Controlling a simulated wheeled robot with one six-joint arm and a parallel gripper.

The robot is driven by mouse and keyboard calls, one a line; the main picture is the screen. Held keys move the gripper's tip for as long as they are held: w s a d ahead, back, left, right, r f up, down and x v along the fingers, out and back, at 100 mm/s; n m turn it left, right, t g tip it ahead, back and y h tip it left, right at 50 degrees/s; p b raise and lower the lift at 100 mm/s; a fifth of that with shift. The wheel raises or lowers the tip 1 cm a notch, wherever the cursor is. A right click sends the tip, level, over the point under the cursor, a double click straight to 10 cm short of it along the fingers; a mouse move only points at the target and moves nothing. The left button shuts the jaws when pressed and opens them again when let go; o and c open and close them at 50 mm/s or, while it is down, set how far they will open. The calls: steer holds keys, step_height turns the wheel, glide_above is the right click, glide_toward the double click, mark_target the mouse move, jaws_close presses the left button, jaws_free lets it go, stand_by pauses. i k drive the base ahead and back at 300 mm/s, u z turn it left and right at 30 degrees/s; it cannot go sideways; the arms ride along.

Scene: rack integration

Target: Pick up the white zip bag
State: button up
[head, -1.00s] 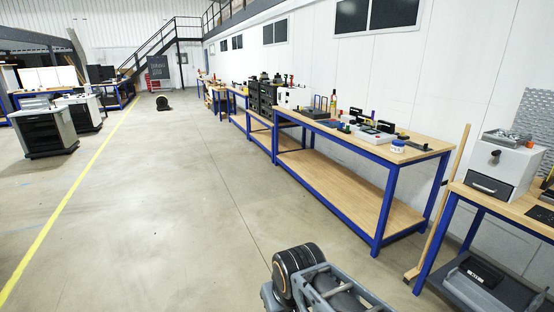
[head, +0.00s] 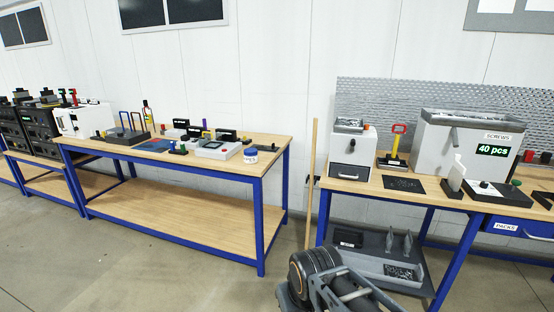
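I cannot make out a white zip bag for certain in the head view. A small white upright piece (head: 456,174) stands on the right workbench, in front of the big grey dispenser marked SCREWS (head: 462,146); it is too small to tell what it is. Part of my own arm shows at the bottom centre, beside the right workbench. My gripper is not in view, so its hold on anything is hidden.
The right workbench (head: 366,186) bears a small white drawer box (head: 352,155), a red-handled item (head: 398,140) and a black mat (head: 403,184). A grey tray (head: 375,268) is on its lower shelf. A middle workbench (head: 274,145) holds tools. Floor (head: 150,270) is clear at front left.

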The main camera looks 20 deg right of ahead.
mark_target(455, 179)
steer(key=z, duration=1.1)
steer(key=i, duration=1.35)
steer(key=z, duration=0.8)
steer(key=i, duration=0.7)
steer(key=z, duration=0.1)
